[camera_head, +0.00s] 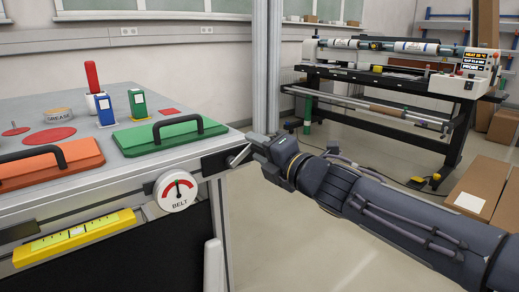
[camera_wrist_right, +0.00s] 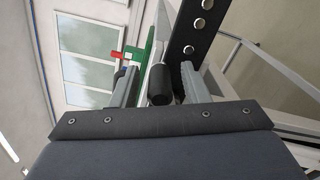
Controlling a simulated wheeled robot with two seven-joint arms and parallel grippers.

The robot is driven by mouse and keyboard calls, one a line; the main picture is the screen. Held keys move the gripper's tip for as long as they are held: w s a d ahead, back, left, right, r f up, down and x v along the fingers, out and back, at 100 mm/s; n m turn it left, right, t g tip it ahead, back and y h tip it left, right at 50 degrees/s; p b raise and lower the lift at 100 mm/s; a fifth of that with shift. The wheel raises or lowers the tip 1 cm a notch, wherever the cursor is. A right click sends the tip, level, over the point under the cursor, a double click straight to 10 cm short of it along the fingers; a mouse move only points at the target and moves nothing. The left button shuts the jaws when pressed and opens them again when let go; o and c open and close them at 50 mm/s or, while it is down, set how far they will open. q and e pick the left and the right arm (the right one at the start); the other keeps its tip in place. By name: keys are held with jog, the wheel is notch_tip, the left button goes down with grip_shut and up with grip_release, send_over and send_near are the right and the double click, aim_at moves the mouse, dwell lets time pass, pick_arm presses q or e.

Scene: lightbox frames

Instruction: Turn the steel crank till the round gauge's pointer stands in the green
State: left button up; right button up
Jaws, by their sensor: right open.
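The round white gauge (camera_head: 177,191) marked BELT is on the table's front side. Its dial shows red, and its dark pointer stands roughly upright; I cannot make out a green part. My right gripper (camera_head: 243,154) is at the table's front right corner, right of the gauge. In the right wrist view its open fingers (camera_wrist_right: 160,88) stand either side of a black cylindrical grip (camera_wrist_right: 160,86), apparently the crank's handle, with a gap on each side. The steel crank arm is mostly hidden behind the gripper in the head view. My left gripper is not in view.
A yellow level gauge (camera_head: 76,238) lies left of the round gauge. A green lid (camera_head: 170,137) and an orange lid (camera_head: 48,168) with black handles lie on the table. A black bolted strip (camera_wrist_right: 190,38) runs close beside the right finger. Cardboard boxes (camera_head: 480,190) stand at right.

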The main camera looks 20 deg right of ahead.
jog(key=p+v, duration=0.3)
jog(key=v, duration=0.4)
jog(key=shift+s+d, duration=0.15)
jog(key=shift+s, duration=0.2)
jog(key=shift+r, duration=0.1)
